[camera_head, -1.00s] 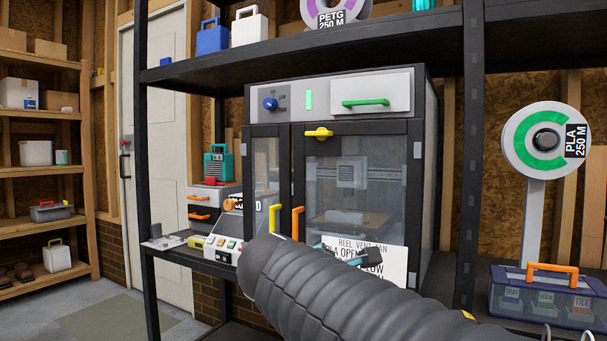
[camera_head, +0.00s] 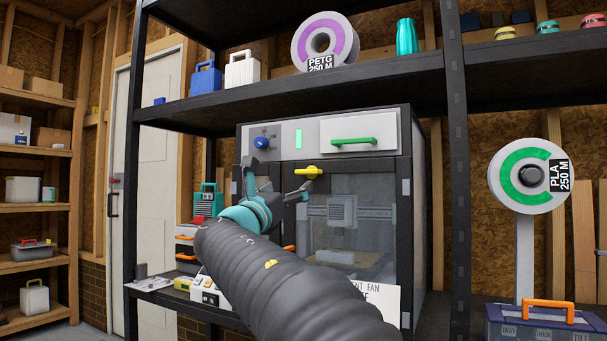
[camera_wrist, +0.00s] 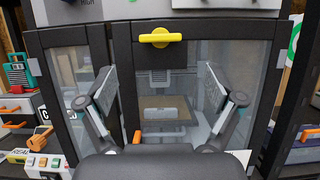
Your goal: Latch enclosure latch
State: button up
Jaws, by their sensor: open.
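The enclosure latch (camera_head: 309,171) is a yellow bar on the dark upper frame of the printer enclosure (camera_head: 421,190). It lies about level and also shows whole in the wrist view (camera_wrist: 160,38), above and beyond my fingers. The glazed door (camera_head: 370,225) below it looks closed. My gripper (camera_head: 277,181) is open and empty in front of the enclosure. Its right finger overlaps the area just below the latch in the head view; contact cannot be told there. In the wrist view my gripper (camera_wrist: 160,88) has its fingers wide apart, with the latch centred between and above them.
A drawer with a green handle (camera_head: 354,141) and a blue knob (camera_head: 262,143) sit above the latch. A shelf (camera_head: 290,83) runs overhead, and a dark post (camera_head: 458,190) stands right of the enclosure.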

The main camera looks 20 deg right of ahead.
aim_at(312, 173)
jog(key=p+x, duration=0.1)
jog(key=x, duration=0.8)
jog(key=shift+w+d, duration=0.2)
jog(key=shift+d, duration=0.15)
jog(key=c, duration=1.1)
